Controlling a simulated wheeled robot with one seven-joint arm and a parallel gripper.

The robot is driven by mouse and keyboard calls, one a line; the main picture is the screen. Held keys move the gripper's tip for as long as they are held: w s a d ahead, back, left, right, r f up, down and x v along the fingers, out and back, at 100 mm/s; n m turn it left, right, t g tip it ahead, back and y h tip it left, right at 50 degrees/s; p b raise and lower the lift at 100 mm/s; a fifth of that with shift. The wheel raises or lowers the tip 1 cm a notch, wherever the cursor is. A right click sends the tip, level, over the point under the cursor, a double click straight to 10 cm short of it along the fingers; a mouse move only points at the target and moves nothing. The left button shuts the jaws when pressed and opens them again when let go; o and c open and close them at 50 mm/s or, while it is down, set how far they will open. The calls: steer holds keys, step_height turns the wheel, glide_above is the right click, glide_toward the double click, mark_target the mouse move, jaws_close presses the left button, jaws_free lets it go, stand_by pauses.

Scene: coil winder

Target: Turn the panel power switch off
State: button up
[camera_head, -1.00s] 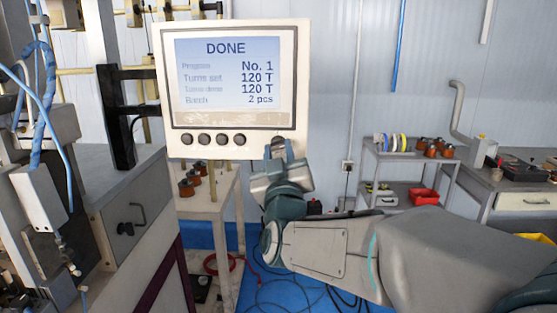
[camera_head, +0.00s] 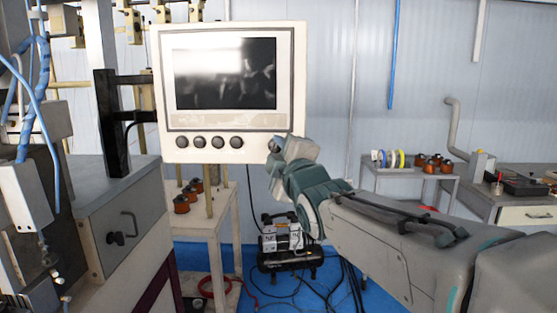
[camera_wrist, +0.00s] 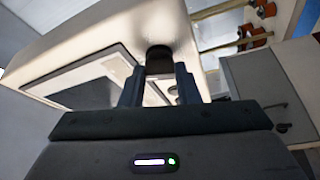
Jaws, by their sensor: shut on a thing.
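The control panel (camera_head: 299,90) is a cream box with a dark, blank screen (camera_head: 225,75) and a row of several dark round knobs (camera_head: 218,142) below it. The power switch (camera_wrist: 159,57) is a dark round knob at the panel's edge in the wrist view. My gripper (camera_head: 274,146) is at the panel's lower right corner in the head view. In the wrist view its two fingers (camera_wrist: 159,80) stand on either side of the switch and are shut on it. The fingers hide part of the knob. The wrist is turned at a slant to the panel.
A grey machine cabinet (camera_head: 140,215) stands at the left. A small table (camera_head: 215,222) with orange coils is below the panel. A compressor (camera_head: 288,245) and loose cables are on the blue floor. A shelf cart (camera_head: 405,177) and a workbench (camera_head: 525,213) stand at the right.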

steer(key=shift+r+n+g+p, duration=0.15)
steer(key=shift+n+g+p, duration=0.45)
steer(key=shift+n, duration=1)
steer(key=o, duration=1)
